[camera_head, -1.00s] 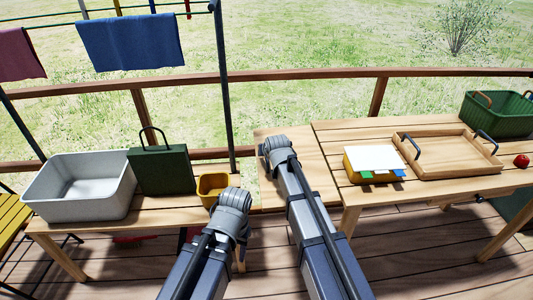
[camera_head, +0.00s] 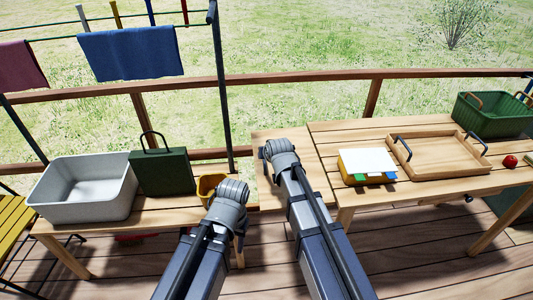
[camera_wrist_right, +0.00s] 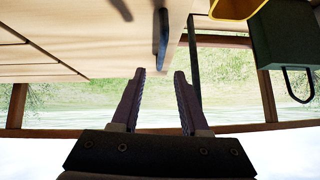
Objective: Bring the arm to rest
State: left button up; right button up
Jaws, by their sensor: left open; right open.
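My left arm's gripper end (camera_head: 230,193) is in the lower middle of the head view, by the yellow bin (camera_head: 208,186), which it partly covers. Its jaws point away and are hardly seen. My right gripper end (camera_head: 281,150) is just right of it, over the wooden table top; its fingers are mostly hidden there. In the right wrist view the right gripper (camera_wrist_right: 160,85) is open, with nothing between its two dark fingers.
A white tub (camera_head: 82,188) and a green case (camera_head: 162,172) stand left on a bench. A box with a white top (camera_head: 368,162), a wooden tray (camera_head: 440,155), a green basket (camera_head: 492,115) and a red ball (camera_head: 510,161) are on the right table. A wooden railing (camera_head: 290,80) runs behind.

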jog(key=s+r+n+g+h+p, duration=0.2)
jog(key=s+g+p, duration=0.7)
jog(key=s, duration=2.1)
jog(key=shift+a+r+n+p, duration=0.35)
jog(key=shift+r+n, duration=0.25)
jog(key=shift+n, duration=0.3)
